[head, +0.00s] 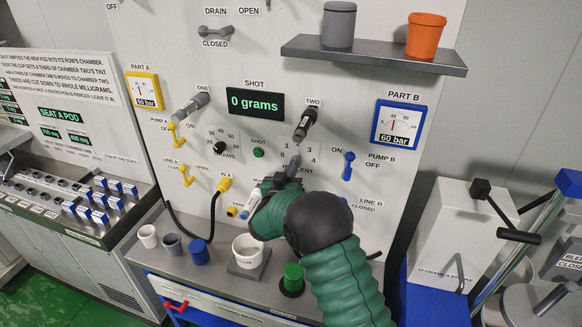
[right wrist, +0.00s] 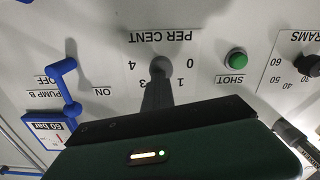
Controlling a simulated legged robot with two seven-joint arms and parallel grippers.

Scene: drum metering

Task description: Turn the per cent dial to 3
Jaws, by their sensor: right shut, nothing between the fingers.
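The per cent dial (right wrist: 161,66) is on the white panel, with 0, 1, 3 and 4 readable around it. In the right wrist view it appears upside down above its fingers. My right gripper (head: 294,163) is shut with nothing between its fingers. Its dark fingertips, also in the right wrist view (right wrist: 156,90), are at the dial and cover much of it. I cannot tell whether they touch it or which number it points to. My left gripper is not in view.
A green shot button (head: 259,153) and the grams dial (head: 220,146) lie left of the per cent dial. The blue pump B lever (head: 349,165) is close on its right. Dispenser two (head: 305,124) juts out above. Cups, including a white one (head: 248,250), stand on the ledge below.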

